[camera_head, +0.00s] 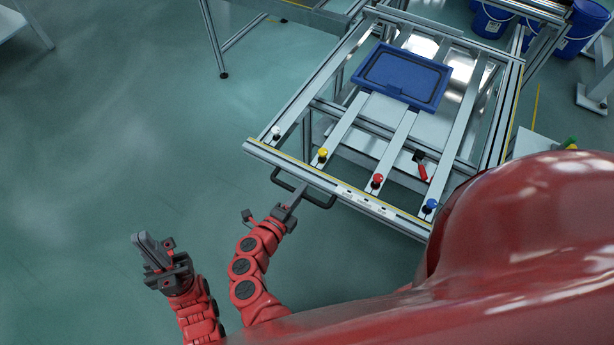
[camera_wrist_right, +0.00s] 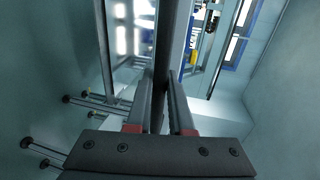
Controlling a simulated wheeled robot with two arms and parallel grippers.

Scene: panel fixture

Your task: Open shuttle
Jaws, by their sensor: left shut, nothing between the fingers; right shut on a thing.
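The shuttle shows in the head view as an aluminium frame (camera_head: 345,193) with a dark handle (camera_head: 322,205) on its front edge. My right gripper (camera_head: 294,198) is shut on the handle, near its middle. In the right wrist view the handle bar (camera_wrist_right: 161,70) runs between the two fingers of my right gripper (camera_wrist_right: 155,100). My left gripper (camera_head: 143,247) is shut and empty, over open floor to the left of the right arm.
A blue tray (camera_head: 440,92) lies on the frame's rails towards the back. Coloured knobs, including yellow (camera_head: 322,154) and red (camera_head: 377,180), line the front, with a red-handled lever (camera_head: 422,170) nearby. Blue buckets (camera_head: 490,22) stand at back right.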

